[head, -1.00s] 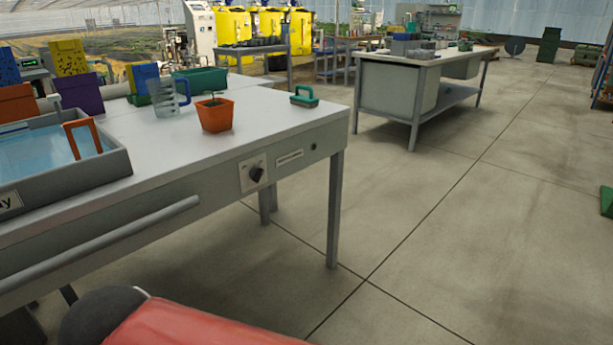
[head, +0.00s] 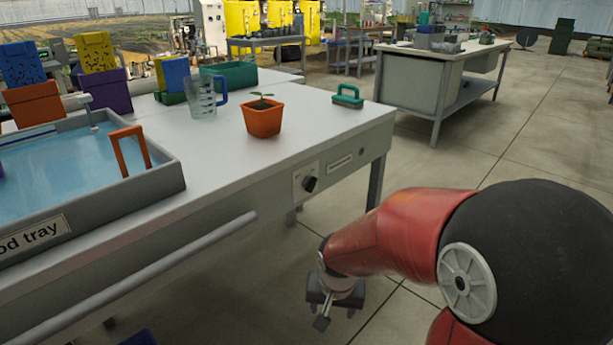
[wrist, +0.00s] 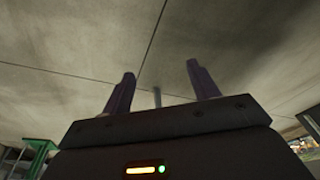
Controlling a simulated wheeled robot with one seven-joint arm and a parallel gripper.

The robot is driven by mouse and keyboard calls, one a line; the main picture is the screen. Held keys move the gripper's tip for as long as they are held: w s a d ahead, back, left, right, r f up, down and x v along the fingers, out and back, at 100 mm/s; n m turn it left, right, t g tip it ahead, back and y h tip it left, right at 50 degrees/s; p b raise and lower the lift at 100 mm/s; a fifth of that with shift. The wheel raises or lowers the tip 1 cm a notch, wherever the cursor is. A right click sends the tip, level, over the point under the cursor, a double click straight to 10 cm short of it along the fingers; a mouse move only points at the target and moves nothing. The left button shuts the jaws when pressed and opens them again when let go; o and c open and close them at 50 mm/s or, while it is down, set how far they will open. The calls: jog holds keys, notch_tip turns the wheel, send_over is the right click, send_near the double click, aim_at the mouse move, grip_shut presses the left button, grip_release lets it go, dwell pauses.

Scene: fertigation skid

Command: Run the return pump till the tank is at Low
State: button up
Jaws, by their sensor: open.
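A dark rotary knob (head: 310,184) on a pale plate is set in the front of the grey bench, with a small label strip (head: 340,162) to its right. Its marking is too small to read. A grey flood tray (head: 165,190) holding blue water sits on the bench at left, its label partly cut off by the frame. No tank or level mark can be made out with certainty. My gripper (head: 335,310) hangs below and slightly right of the knob, apart from the bench. In the wrist view my gripper (wrist: 163,88) has its two fingers spread and empty, with concrete floor behind.
On the bench stand an orange pot with a seedling (head: 263,119), a clear jug (head: 203,98) and a green-handled tool (head: 347,97). A rail (head: 150,275) runs along the bench front. Another bench (head: 410,85) stands behind; open floor lies at right.

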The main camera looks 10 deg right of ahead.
jog(key=w+a+f+m+y, duration=0.3)
jog(key=w+a+f+y, duration=0.1)
jog(key=w+f, duration=0.1)
jog(key=w+a+r+m+t+y+p, duration=0.2)
jog(key=w+r+m+t+y, duration=0.15)
jog(key=w+y, duration=0.2)
jog(key=m+t+y+p, duration=0.1)
jog(key=m+t+y, duration=0.1)
jog(key=m+t, duration=0.75)
send_near(314, 186)
jog(key=shift+g+h, duration=0.25)
jog(key=shift+g, duration=0.15)
jog(key=x, duration=0.6)
jog(key=r+x, duration=0.1)
jog(key=x, duration=0.2)
jog(key=c, duration=1)
